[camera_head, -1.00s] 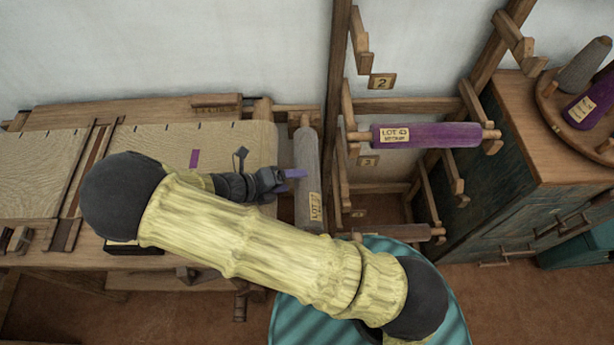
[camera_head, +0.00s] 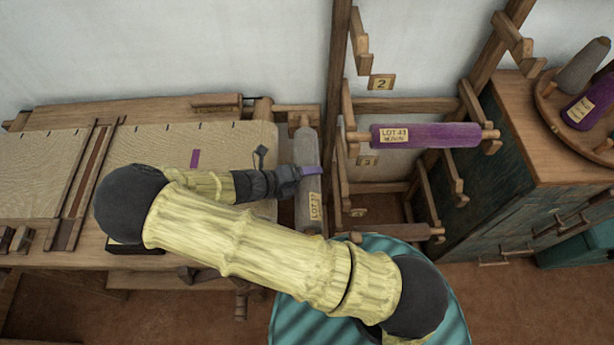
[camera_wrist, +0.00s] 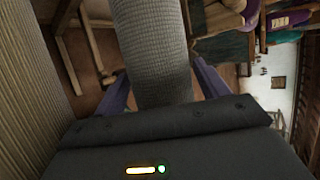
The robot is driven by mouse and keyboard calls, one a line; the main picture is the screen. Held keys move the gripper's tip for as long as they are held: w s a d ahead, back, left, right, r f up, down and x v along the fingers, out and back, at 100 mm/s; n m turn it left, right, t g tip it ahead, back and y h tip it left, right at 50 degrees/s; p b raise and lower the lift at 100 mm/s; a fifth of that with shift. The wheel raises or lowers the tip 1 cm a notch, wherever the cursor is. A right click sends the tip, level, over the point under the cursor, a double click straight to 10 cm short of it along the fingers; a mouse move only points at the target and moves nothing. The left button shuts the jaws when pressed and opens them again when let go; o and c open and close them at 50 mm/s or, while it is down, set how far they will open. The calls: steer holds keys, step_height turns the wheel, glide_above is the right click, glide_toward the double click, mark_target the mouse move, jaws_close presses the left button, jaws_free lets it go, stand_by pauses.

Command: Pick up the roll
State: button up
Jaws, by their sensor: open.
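A grey roll (camera_head: 306,148) with a tan lot label stands out at the right end of the loom, its long side running front to back in the head view. In the wrist view the ribbed grey roll (camera_wrist: 150,40) runs down the middle of the picture. My gripper (camera_wrist: 162,86) is open, with one purple finger on each side of the roll; I cannot tell whether they touch it. In the head view my gripper (camera_head: 311,171) is at the roll's middle, and my arm hides part of the loom.
A purple roll (camera_head: 440,135) with a label rests on the wooden rack to the right. The loom cloth (camera_head: 240,138) lies left of the grey roll. A wooden cabinet (camera_head: 550,170) with a tray of cones (camera_head: 583,70) stands at the far right.

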steer(key=c, duration=1.2)
steer(key=shift+r, duration=0.15)
step_height(320, 180, up, 10)
steer(key=shift+f, duration=0.1)
stand_by(0.6)
